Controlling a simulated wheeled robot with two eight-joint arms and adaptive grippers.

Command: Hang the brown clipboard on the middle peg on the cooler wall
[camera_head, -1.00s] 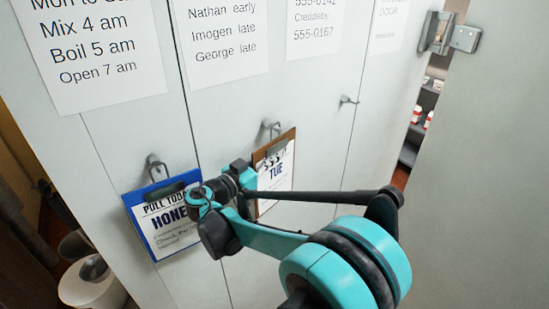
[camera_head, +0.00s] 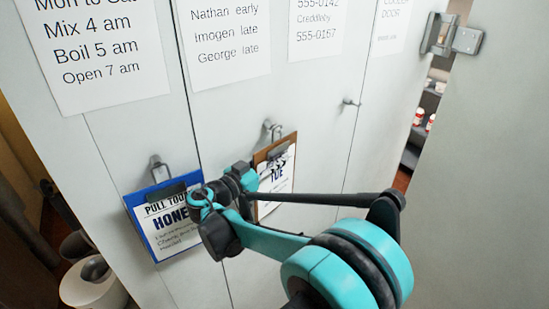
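The brown clipboard (camera_head: 289,140) is upright against the cooler wall (camera_head: 300,90), with its clip just below the middle peg (camera_head: 269,127). I cannot tell for sure whether it hangs on the peg. My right arm reaches up from the bottom right, and its gripper (camera_head: 236,182) is at the clipboard's left edge, hiding part of its lower left. The fingertips are hidden, so I cannot tell whether they are shut on the board. My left gripper is not in view.
A blue clipboard (camera_head: 181,242) hangs on the left peg (camera_head: 155,163). The right peg (camera_head: 350,102) is bare. Paper notices (camera_head: 95,50) are above. A hinge (camera_head: 450,37) and an open door (camera_head: 490,170) are at right. A white container (camera_head: 92,292) stands at lower left.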

